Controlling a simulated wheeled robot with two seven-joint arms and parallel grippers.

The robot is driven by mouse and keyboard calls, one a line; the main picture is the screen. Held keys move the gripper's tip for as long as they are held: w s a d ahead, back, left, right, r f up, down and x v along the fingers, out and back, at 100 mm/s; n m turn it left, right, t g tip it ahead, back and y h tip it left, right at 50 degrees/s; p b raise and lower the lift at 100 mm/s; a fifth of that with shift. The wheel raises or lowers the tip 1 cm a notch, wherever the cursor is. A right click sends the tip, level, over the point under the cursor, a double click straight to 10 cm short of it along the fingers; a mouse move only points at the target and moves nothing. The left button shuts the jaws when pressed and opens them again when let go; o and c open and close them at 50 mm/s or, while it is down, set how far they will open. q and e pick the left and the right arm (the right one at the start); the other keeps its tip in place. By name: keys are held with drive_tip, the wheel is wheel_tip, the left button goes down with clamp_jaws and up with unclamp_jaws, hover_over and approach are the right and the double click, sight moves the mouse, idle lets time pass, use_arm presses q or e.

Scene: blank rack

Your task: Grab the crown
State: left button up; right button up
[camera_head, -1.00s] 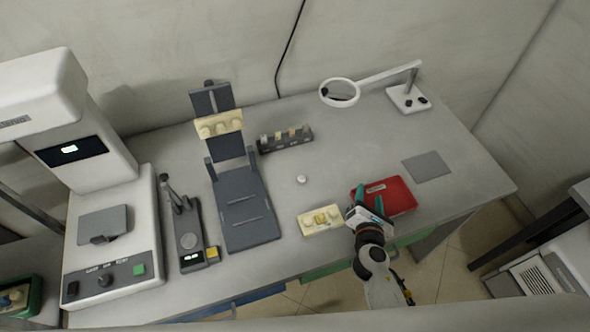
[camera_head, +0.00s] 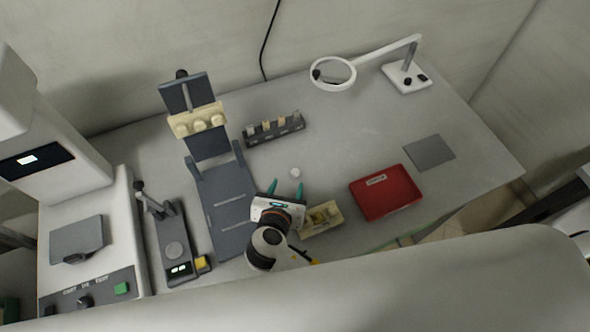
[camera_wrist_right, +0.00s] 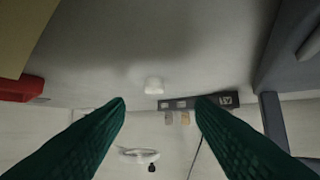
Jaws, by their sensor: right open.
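The crown (camera_head: 295,173) is a small white piece standing on the grey table, right of the dark stand. It also shows in the right wrist view (camera_wrist_right: 154,85), ahead of the fingers and between their lines. My right gripper (camera_head: 286,187) has two green fingers, open and empty, pointing at the crown from its near side. The fingers (camera_wrist_right: 160,102) are apart with nothing between them, and no contact with the crown shows. My left gripper is out of view.
A dark rack (camera_head: 274,129) with small pieces stands behind the crown. The dark stand (camera_head: 222,205) is close left of my right gripper. A cream block (camera_head: 332,222) lies near its right, then a red tray (camera_head: 385,193). The table right of the crown is clear.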

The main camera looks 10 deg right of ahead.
sight(294, 175)
drive_tip(key=x, duration=0.5)
drive_tip(key=shift+s+d+p, duration=0.2)
drive_tip(key=shift+d+p, duration=0.1)
drive_tip(key=shift+w+d+f, duration=0.15)
drive_tip(key=shift+w+f, duration=0.2)
drive_tip(key=shift+w, duration=0.05)
drive_tip(key=c, duration=1)
